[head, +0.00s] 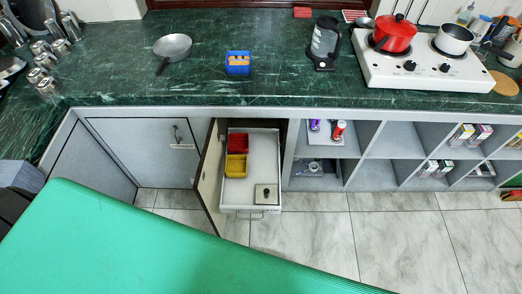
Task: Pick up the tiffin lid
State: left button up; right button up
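A pale square lid with a dark round knob (266,195) lies in the front right part of an open white drawer (262,150); it looks like the tiffin lid. It lies flat, apart from the red box (239,143) and yellow box (236,166) in the drawer's left side. Neither of my grippers shows in the head view.
An open cabinet door (210,175) stands left of the drawer. A large green surface (130,245) fills the lower left foreground. Tiled floor (390,240) is clear to the right. The dark green counter (120,75) holds a pan (173,46), stove (415,68) and kettle (324,43).

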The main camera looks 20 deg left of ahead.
aim_at(266, 194)
jog(key=u, duration=0.5)
jog(key=i+l+u, duration=0.1)
jog(key=u, duration=0.35)
jog(key=l+u, duration=0.2)
jog(key=u, duration=0.3)
jog(key=l+u, duration=0.15)
jog(key=u, duration=0.3)
jog(key=l+u, duration=0.2)
jog(key=l, duration=0.2)
jog(key=l+u, duration=0.15)
jog(key=l, duration=0.25)
jog(key=k+l+u, duration=0.2)
jog(key=l, duration=0.2)
jog(key=l+u, duration=0.15)
jog(key=l, duration=0.25)
jog(key=k+l+u, duration=0.2)
jog(key=l, duration=0.15)
jog(key=l+u, duration=0.15)
jog(key=l, duration=0.2)
jog(key=k+l, duration=0.25)
jog(key=l, duration=0.15)
